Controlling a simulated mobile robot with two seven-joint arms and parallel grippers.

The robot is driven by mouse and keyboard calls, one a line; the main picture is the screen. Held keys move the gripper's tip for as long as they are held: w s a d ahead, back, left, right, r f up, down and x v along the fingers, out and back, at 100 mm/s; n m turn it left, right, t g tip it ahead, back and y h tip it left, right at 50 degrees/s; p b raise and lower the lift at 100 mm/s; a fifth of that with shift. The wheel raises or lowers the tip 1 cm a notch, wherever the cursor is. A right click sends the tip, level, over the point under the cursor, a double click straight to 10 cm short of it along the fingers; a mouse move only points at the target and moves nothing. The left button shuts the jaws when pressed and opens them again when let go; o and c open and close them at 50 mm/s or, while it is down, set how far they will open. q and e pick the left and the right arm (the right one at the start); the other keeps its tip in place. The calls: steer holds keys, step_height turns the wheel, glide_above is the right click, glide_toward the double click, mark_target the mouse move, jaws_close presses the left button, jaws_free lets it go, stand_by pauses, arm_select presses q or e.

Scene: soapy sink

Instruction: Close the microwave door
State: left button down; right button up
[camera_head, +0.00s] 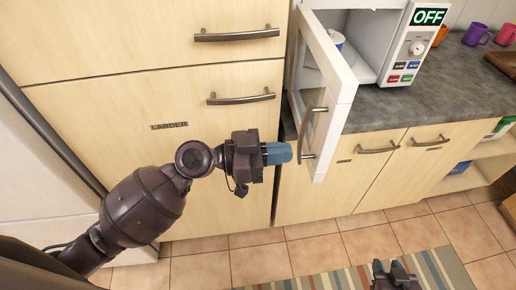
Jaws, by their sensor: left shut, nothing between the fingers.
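The white microwave (400,50) stands on the grey counter with its door (345,85) swung wide open toward me. The door has a glass pane and a curved metal handle (307,130) on its outer side. My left gripper (289,153) is shut and empty, its blue fingers pointing right, just left of the door handle's lower end. I cannot tell if they touch. My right gripper (393,272) shows only in part at the bottom edge, low over the striped rug; its fingers are not clear.
A tall wooden larder cabinet (130,90) fills the left, beside the door. Orange, purple and pink mugs (476,34) stand on the counter (440,92) to the right. The display reads OFF.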

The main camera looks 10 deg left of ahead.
mark_target(322, 150)
arm_select(q)
steer(key=p+x, duration=0.1)
steer(key=x, duration=0.4)
steer(key=shift+d+p, duration=0.2)
steer(key=shift+p, duration=0.15)
steer(key=shift+w+d, duration=0.1)
steer(key=shift+d, duration=0.1)
steer(key=shift+w+d, duration=0.1)
